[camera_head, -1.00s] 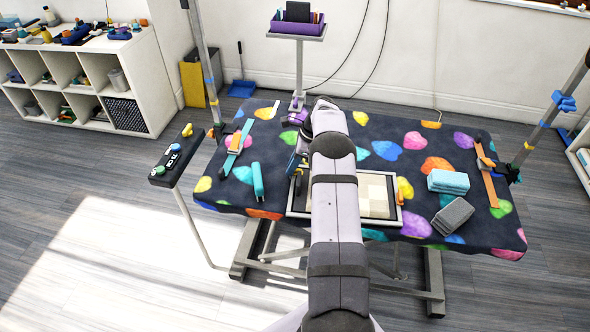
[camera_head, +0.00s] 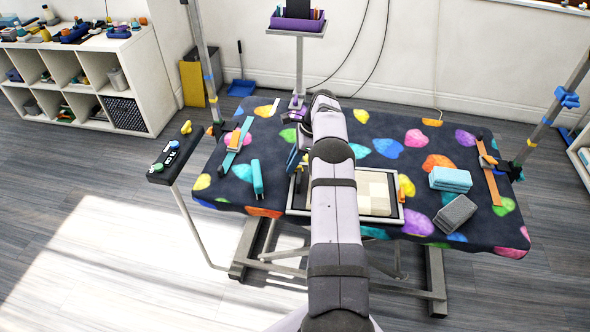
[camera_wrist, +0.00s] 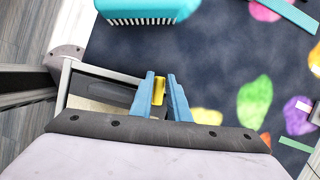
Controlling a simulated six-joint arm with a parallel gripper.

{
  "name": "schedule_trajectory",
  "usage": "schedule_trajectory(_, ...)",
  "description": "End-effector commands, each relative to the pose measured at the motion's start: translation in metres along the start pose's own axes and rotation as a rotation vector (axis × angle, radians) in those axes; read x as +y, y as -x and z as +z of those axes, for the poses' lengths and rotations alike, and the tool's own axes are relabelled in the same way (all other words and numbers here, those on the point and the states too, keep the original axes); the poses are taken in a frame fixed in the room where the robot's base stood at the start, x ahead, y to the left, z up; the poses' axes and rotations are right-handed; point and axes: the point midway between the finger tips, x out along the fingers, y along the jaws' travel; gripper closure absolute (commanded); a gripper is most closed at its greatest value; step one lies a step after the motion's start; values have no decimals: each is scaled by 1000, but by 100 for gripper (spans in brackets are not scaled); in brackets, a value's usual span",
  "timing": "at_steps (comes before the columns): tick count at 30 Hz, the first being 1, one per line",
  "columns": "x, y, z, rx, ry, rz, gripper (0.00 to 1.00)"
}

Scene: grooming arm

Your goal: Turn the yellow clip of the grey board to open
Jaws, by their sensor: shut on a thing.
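The grey board (camera_head: 403,207) lies flat near the front middle of the patterned table, with a pale checkered panel inside its frame. Its frame corner (camera_wrist: 64,82) also shows in the wrist view. My gripper (camera_wrist: 160,90) has two blue fingers, shut on the yellow clip (camera_wrist: 158,92) at the board's edge. The clip stands between the fingers, with its top showing. In the head view my gripper (camera_head: 294,160) is at the board's back left corner, and my arm covers much of the board and hides the clip. I cannot tell how far the clip is turned.
A teal brush (camera_head: 257,179) lies left of the board, and close ahead of my gripper in the wrist view (camera_wrist: 150,10). Folded teal cloths (camera_head: 450,179) and grey cloths (camera_head: 455,213) lie to the right. An orange strap (camera_head: 489,172) lies near the right edge.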

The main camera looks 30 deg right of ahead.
Motion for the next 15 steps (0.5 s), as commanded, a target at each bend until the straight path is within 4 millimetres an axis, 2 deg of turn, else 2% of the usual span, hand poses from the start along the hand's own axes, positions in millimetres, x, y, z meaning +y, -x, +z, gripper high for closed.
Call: schedule_trajectory(15, 0, 0, -1, 2, 100, 35, 100)
